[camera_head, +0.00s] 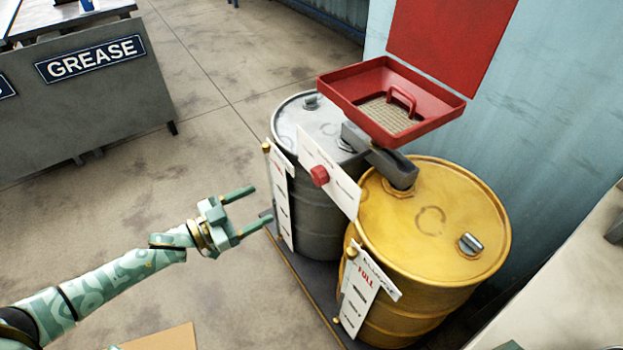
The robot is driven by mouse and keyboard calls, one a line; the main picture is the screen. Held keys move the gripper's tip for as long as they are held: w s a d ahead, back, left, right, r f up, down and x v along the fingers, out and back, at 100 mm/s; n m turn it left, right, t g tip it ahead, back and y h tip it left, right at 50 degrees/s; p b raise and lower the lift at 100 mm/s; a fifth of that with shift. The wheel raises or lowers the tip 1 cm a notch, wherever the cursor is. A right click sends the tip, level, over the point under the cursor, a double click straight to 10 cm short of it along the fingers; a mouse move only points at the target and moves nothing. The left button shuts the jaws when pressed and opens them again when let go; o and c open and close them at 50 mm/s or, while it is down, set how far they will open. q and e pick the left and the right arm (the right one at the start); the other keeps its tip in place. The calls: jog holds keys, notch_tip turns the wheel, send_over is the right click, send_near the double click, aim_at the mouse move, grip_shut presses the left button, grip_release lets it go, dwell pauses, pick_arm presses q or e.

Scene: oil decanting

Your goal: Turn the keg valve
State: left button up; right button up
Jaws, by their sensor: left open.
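A yellow drum (440,220) and a grey drum (308,180) stand side by side on a dark low platform. Above them sits a red tray (440,118) with a mesh and a red handle. A dark grey pipe fitting (385,160) runs under the tray between the drum tops. A red knob (320,176), likely the valve, sits on a white plate (340,186) facing me. My left gripper (248,210) is open and empty, to the left of the knob and apart from it, its fingers pointing right at the grey drum. My right gripper is not in view.
A white gauge strip (280,205) is on the grey drum, and another labelled FULL (364,290) is on the yellow one. A grey GREASE bench (90,90) stands at upper left. A pale counter (580,270) is at right.

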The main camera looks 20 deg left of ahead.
aim_at(314, 178)
pick_arm(q)
jog(key=b+x, duration=0.4)
jog(key=x, duration=1.1)
jog(key=shift+w+d+f, duration=0.15)
jog(key=shift+w+d, duration=0.05)
jog(key=shift+w, duration=0.1)
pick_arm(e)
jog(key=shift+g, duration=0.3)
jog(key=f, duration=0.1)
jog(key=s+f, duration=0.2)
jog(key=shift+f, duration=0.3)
pick_arm(q)
jog(key=c, duration=1)
